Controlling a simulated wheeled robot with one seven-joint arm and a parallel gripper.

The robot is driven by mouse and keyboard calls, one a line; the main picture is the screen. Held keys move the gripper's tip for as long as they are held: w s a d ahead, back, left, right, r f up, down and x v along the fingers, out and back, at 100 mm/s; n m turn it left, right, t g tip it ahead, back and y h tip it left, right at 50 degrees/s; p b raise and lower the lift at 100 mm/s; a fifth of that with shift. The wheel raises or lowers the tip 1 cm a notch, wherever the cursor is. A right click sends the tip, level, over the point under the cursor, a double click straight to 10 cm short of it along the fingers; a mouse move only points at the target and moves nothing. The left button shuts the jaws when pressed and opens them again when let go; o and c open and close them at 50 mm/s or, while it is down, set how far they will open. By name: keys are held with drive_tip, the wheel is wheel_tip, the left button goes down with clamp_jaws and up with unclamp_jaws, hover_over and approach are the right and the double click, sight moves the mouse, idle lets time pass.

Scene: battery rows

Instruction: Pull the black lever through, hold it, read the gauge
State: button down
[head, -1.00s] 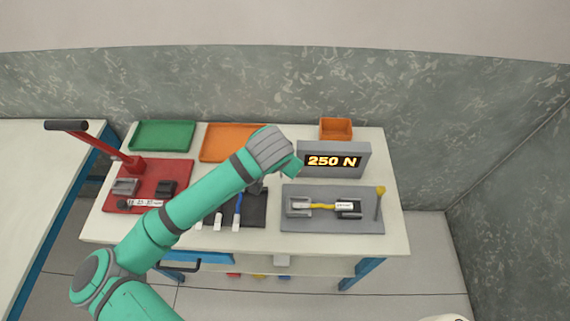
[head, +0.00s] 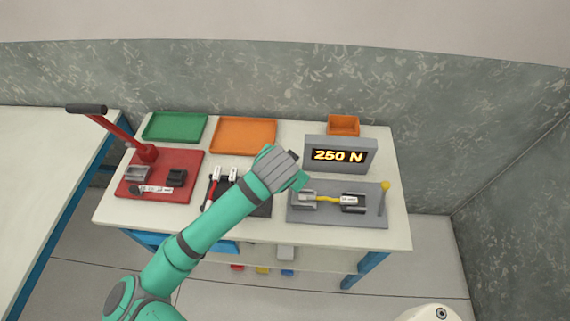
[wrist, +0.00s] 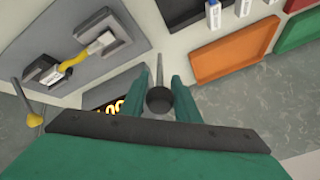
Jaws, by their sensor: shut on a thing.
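My gripper (wrist: 161,90) is shut on the black lever; its dark round knob (wrist: 159,102) sits between the fingers, with a thin grey shaft running to the grey test plate's edge. In the head view my gripper (head: 301,181) is at the left side of the grey plate (head: 350,217), in front of the gauge's left end, and hides the lever. The gauge (head: 339,155) reads 250 N in lit digits; only part of its display shows in the wrist view (wrist: 108,105). A yellow cable (head: 328,199) spans two clamps on the plate.
A yellow-knobbed lever (head: 384,186) stands at the plate's right. A red press (head: 160,160) with a long black-gripped handle is at the left. Green (head: 175,127) and orange (head: 245,135) trays and an orange bin (head: 343,125) line the back. Cables lie on a dark mat beneath my arm.

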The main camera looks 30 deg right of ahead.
drive_tip(key=shift+s+d+f, duration=0.1)
drive_tip(key=shift+s, duration=0.05)
drive_tip(key=c, duration=1.4)
unclamp_jaws()
drive_tip(key=shift+o, duration=0.2)
drive_tip(key=shift+r, duration=0.2)
drive_tip(key=v, duration=1)
drive_tip(key=shift+a+r, duration=0.15)
drive_tip(key=shift+a, duration=0.05)
